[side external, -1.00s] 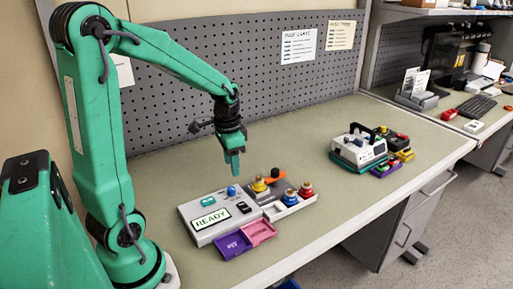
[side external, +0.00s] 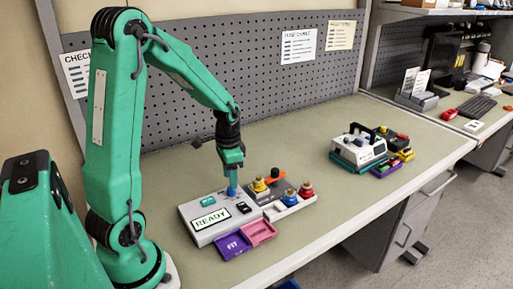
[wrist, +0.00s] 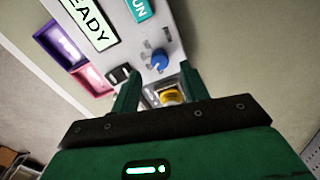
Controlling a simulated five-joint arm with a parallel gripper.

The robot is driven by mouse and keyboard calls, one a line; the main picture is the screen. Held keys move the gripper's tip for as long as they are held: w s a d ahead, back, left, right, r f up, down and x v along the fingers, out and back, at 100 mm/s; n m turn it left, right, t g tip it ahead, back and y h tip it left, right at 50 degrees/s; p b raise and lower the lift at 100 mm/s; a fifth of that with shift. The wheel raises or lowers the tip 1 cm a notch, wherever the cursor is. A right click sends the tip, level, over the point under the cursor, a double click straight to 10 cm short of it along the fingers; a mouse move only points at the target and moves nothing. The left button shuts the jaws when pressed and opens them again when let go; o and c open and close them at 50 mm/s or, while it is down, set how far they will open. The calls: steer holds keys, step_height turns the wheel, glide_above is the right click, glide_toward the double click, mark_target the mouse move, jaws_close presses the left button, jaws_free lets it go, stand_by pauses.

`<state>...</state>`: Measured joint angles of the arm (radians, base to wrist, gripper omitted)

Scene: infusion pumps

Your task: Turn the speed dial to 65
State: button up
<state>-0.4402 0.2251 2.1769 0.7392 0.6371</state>
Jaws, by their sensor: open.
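The pump (side external: 203,228) is a light grey box on the bench with a screen reading READY (side external: 211,218). Its blue speed dial (side external: 232,191) is near the back edge, beside a teal button (side external: 208,201). In the wrist view the round blue dial (wrist: 159,59) has a small white mark; I cannot read any scale numbers. My gripper (side external: 231,168) points down just above the dial, and its fingertips hide the dial's top. In the wrist view my gripper (wrist: 158,80) is open, with the dial just beyond its two fingers. I cannot tell whether they touch it.
Yellow, blue and red knobs (side external: 291,194) stand on a unit right of the pump. Purple and pink trays (side external: 258,232) sit at its front. Another pump (side external: 358,148) stands farther right. The bench between is clear. A pegboard (side external: 200,70) rises behind.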

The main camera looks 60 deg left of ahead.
mark_target(231, 191)
steer(key=shift+f, duration=2)
jaws_close()
